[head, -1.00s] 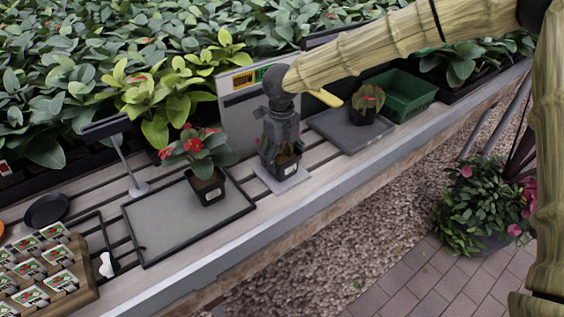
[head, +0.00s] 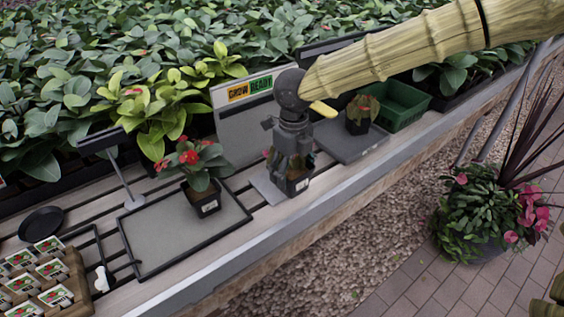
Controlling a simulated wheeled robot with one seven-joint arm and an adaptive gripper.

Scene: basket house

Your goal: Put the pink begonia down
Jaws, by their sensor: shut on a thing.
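My gripper (head: 287,150) points straight down over the slatted bench and is shut on a small plant in a black pot (head: 298,184) with a white label. The gripper hides most of this plant; some green leaves and a bit of pink show beside the fingers. I take it to be the pink begonia, though its flowers are mostly covered. The pot looks upright, at the right side of a small grey plate (head: 264,190) near the bench's front edge. I cannot tell whether the pot touches the surface.
A red-flowered potted plant (head: 203,202) stands on a black-rimmed grey tray (head: 160,236) to the left. A reddish-leaved potted plant (head: 360,122) stands on a dark grey slab (head: 345,143) to the right, beside a green crate (head: 403,105). A sign (head: 249,88) stands behind.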

